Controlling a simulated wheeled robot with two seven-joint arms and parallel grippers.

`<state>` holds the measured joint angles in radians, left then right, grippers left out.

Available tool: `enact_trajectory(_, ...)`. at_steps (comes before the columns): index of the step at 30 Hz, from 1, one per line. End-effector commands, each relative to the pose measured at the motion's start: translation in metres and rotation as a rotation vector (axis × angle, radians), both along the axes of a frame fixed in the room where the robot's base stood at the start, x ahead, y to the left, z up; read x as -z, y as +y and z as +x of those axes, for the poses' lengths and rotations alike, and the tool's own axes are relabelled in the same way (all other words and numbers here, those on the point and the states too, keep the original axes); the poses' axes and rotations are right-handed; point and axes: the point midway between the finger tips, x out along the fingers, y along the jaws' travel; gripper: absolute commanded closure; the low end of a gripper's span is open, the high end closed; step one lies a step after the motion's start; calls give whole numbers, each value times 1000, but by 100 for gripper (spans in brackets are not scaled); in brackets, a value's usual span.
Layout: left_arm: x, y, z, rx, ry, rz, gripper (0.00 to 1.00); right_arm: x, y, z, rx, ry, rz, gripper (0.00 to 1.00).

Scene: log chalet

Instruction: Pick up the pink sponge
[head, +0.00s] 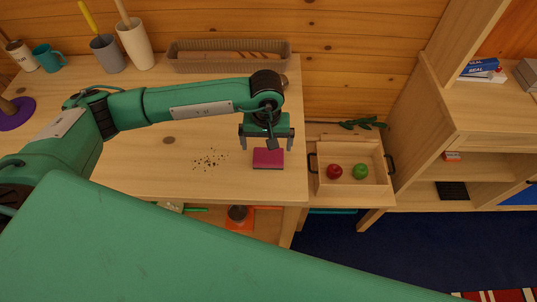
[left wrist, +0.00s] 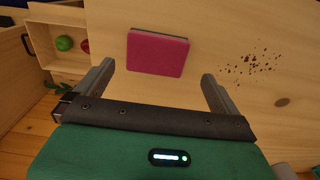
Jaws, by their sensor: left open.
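The pink sponge (head: 268,157) lies flat on the wooden table (head: 150,170), close to its right end. It has a thin dark layer along its lower edge. My left gripper (head: 267,145) is open and empty, over the table just behind the sponge in the head view. In the left wrist view the sponge (left wrist: 158,53) lies beyond the two spread fingers (left wrist: 160,85), between their lines and apart from both. My right gripper is not in view.
Dark crumbs (head: 211,159) lie left of the sponge. A woven basket (head: 228,66) and several cups stand at the table's back. A wooden tray (head: 350,186) with a red apple (head: 334,171) and a green apple (head: 360,171) is at the right. A shelf (head: 480,140) stands farther right.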

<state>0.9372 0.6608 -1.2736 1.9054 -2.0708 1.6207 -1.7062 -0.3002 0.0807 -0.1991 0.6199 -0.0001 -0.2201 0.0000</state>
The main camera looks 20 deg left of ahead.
Motion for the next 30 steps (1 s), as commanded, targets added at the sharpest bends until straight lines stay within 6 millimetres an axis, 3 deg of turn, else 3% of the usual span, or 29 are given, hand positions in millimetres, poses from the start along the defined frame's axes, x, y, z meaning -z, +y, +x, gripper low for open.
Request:
enact_trajectory(7,14,-2,0,-1,3,-1,0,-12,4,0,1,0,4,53)
enact_trajectory(16,52,-5,3,-1,2,-2,0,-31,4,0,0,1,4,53)
enact_trajectory(25,59,-4,3,0,0,-2,0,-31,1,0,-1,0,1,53)
enact_trajectory(30,59,-4,3,-1,0,-2,33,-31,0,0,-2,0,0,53)
